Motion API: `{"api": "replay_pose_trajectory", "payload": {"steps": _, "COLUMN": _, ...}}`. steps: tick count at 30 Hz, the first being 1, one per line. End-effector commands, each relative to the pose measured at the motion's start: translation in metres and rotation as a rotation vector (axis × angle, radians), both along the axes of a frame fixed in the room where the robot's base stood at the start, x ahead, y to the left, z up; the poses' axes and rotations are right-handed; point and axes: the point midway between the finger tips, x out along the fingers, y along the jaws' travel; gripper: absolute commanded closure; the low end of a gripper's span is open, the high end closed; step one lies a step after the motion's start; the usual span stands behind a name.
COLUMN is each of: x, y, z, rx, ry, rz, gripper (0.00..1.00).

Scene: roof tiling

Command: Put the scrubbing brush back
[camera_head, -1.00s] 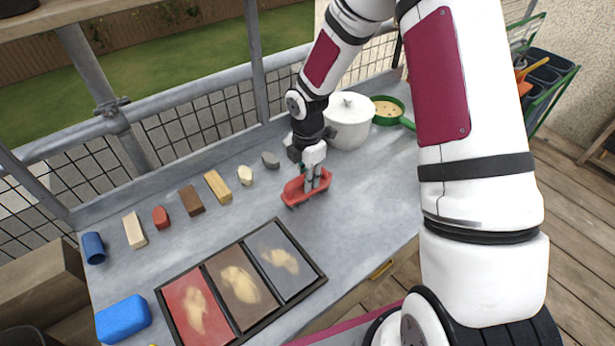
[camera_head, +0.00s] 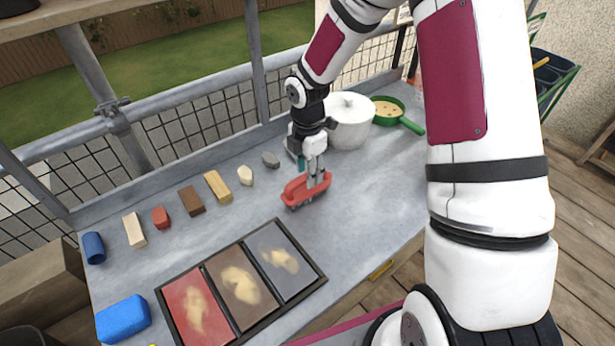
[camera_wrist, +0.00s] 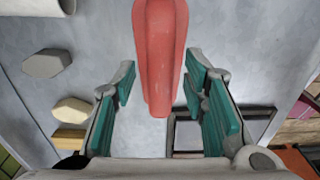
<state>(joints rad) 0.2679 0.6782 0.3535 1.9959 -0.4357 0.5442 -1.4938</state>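The scrubbing brush (camera_head: 296,192) is red with dark bristles beneath it. It rests on the grey worktop to the right of the row of small blocks. In the wrist view its long red body (camera_wrist: 160,50) runs up the middle of the picture. My gripper (camera_head: 314,178) is right over the brush. In the wrist view its teal-padded fingers (camera_wrist: 164,85) stand apart, one on each side of the brush's near end, with visible gaps. The gripper is open and holds nothing. The bristles' contact with the worktop is hard to see.
A white lidded pot (camera_head: 349,128) and a green pan (camera_head: 389,112) stand behind my gripper. A framed three-panel tray (camera_head: 321,279) with pale smears lies in front. Several small blocks, a blue cup (camera_head: 93,248) and a blue sponge (camera_head: 123,319) are to the left. Worktop right of the brush is clear.

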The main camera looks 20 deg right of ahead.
Motion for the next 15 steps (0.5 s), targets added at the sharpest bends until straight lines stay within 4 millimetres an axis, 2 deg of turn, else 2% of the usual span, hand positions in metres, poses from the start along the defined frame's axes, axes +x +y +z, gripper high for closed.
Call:
{"api": "replay_pose_trajectory", "payload": {"steps": 1, "x": 0.001, "y": -0.001, "z": 0.013, "rx": 0.0, "ry": -0.005, "rz": -0.003, "gripper": 0.6}}
{"api": "replay_pose_trajectory", "payload": {"steps": 6, "x": 0.001, "y": -0.001, "z": 0.048, "rx": -0.001, "ry": -0.004, "rz": -0.004, "gripper": 0.6}}
{"api": "replay_pose_trajectory", "payload": {"steps": 12, "x": 0.001, "y": 0.0, "z": 0.079, "rx": 0.0, "ry": -0.002, "rz": -0.003, "gripper": 0.6}}
{"api": "replay_pose_trajectory", "payload": {"steps": 15, "x": 0.0, "y": 0.0, "z": 0.088, "rx": -0.001, "ry": -0.001, "rz": -0.001, "gripper": 0.6}}
